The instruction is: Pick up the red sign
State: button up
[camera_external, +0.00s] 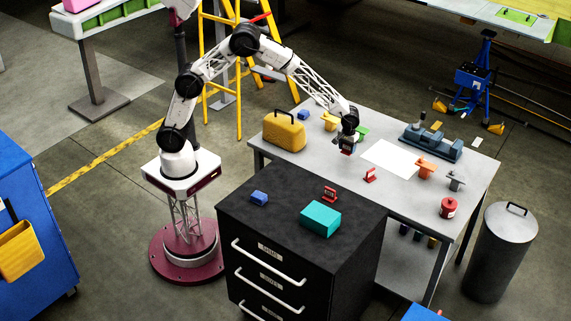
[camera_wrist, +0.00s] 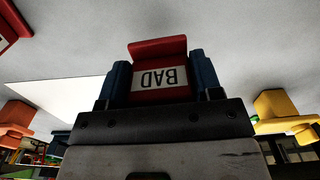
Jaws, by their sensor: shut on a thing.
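A red sign (camera_wrist: 157,50) with a white label reading "BAD" sits between the two blue fingers of my gripper (camera_wrist: 158,78) in the wrist view. The fingers are shut on its sides. In the external view my gripper (camera_external: 347,146) is over the left part of the grey table, left of the white sheet. The held sign (camera_external: 346,152) shows there as a small red patch under the gripper. Another red sign (camera_external: 370,175) stands on the table near the sheet's front edge, and a further red one (camera_external: 329,194) stands on the black cabinet.
A white sheet (camera_external: 391,158) lies mid-table. A yellow toolbox (camera_external: 284,131) stands at the left, and a blue-grey vise-like tool (camera_external: 431,143) at the back. An orange item (camera_external: 426,167) and a red can (camera_external: 448,207) are on the right. A teal box (camera_external: 320,218) is on the cabinet.

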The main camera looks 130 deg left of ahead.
aim_at(303, 177)
jog(key=s+d, duration=0.1)
jog(key=s, duration=0.1)
jog(key=s+d, duration=0.2)
jog(key=s, duration=0.1)
jog(key=s+d, duration=0.2)
jog(key=shift+s+r, duration=0.4)
jog(key=shift+d, duration=0.1)
jog(key=shift+d, duration=0.1)
dwell(0.5)
